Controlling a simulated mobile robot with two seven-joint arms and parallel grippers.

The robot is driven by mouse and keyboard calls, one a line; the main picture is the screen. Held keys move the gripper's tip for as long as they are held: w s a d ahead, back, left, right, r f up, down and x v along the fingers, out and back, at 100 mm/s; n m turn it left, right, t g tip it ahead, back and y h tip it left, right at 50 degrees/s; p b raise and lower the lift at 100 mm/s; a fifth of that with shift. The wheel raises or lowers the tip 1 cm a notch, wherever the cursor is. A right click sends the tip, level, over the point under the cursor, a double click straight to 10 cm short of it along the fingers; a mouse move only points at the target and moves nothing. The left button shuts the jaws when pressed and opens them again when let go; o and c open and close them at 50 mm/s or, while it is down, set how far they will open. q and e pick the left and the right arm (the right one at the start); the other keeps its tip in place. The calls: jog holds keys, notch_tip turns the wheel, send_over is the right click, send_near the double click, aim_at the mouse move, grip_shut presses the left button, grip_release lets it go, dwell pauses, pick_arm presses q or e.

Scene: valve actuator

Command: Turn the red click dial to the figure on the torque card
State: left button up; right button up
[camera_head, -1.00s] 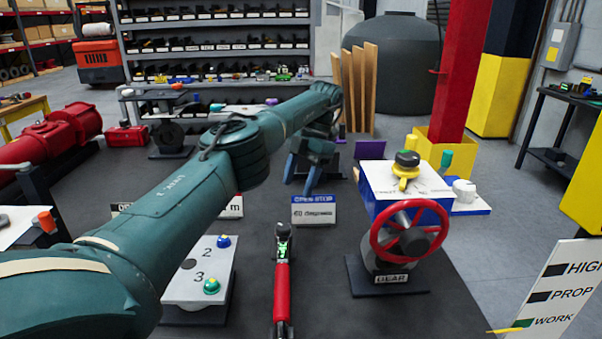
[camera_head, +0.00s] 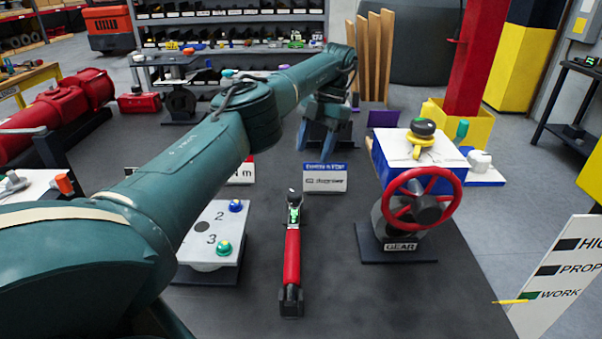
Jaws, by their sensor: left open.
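My left gripper (camera_head: 317,146) hangs open with its fingers pointing down, beyond the white sign with a blue top band (camera_head: 325,178). Nothing shows between its fingers. A white card (camera_head: 240,174), ending in "m", is mostly hidden behind my left arm; its figure cannot be read. A small red bit shows just above that card, beside the arm; I cannot tell whether it is the click dial. No red dial shows clearly. A wrench with a red handle (camera_head: 292,258) and green display lies upright in the picture, in front of the sign. My right gripper is not in view.
A red handwheel (camera_head: 422,197) on a blue and white gearbox marked GEAR stands right of the wrench. A plate with blue and green buttons (camera_head: 207,243) stands at left. A white board (camera_head: 555,280) stands at lower right. Dark bench top is clear around the wrench.

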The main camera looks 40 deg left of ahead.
pick_arm(q)
jog(key=f+n, duration=0.1)
notch_tip(320, 180, up, 4)
jog(key=n+t+b, duration=0.4)
jog(key=n, duration=0.3)
send_over(295, 192)
notch_tip(295, 192, down, 11)
jog(key=shift+s+f, duration=0.1)
jog(key=shift+f, duration=0.75)
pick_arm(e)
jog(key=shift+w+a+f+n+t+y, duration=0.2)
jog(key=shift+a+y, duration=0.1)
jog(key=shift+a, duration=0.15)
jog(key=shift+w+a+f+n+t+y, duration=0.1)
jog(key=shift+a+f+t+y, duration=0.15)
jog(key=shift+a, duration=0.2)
pick_arm(q)
jog(key=c, duration=1)
jog(key=shift+r+m, duration=0.1)
jog(key=shift+m, duration=0.9)
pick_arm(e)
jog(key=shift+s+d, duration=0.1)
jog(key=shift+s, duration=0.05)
